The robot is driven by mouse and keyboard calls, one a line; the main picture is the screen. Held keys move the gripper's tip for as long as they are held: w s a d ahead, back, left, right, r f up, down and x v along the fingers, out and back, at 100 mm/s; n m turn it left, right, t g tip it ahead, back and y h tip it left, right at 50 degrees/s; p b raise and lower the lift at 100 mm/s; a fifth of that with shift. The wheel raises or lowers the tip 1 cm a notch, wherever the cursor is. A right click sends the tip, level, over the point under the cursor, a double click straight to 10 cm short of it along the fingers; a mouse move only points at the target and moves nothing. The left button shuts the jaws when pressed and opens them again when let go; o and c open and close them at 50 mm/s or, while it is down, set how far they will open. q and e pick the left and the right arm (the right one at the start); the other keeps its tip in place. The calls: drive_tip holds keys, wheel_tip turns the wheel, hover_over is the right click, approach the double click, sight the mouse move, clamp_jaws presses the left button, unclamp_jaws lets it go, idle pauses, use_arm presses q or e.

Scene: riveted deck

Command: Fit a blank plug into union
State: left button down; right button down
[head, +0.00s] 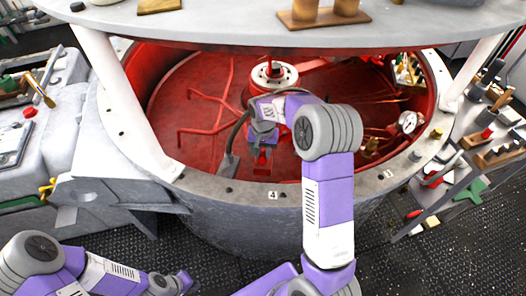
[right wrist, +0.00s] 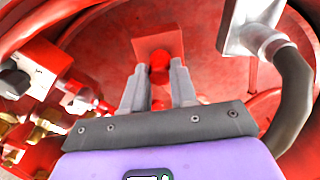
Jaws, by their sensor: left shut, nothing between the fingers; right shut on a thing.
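My right gripper (head: 262,150) reaches down into the red-lined drum. In the right wrist view its two grey fingers (right wrist: 158,72) are shut on a small red rounded piece (right wrist: 159,75), which looks like the blank plug. A red square block (right wrist: 158,42) lies just beyond the fingertips, in line with the piece. I cannot tell whether they touch or are one part. I cannot tell which fitting is the union. My left gripper (head: 186,283) is low at the bottom left, outside the drum, shut and empty.
The drum's grey flange (head: 215,187) surrounds the opening, with white posts holding a plate above. A silver fitting with a dark hose (right wrist: 255,38) stands close right of my right fingers. Brass fittings (right wrist: 45,125) are at left. A gauge (head: 407,122) sits by the right rim.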

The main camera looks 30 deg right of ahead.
drive_tip(key=shift+f, duration=0.25)
idle(0.4)
drive_tip(key=c, duration=0.8)
unclamp_jaws()
drive_tip(key=shift+r, duration=0.1)
wheel_tip(320, 180, up, 8)
drive_tip(key=shift+f+p, duration=0.25)
drive_tip(key=shift+p, duration=0.8)
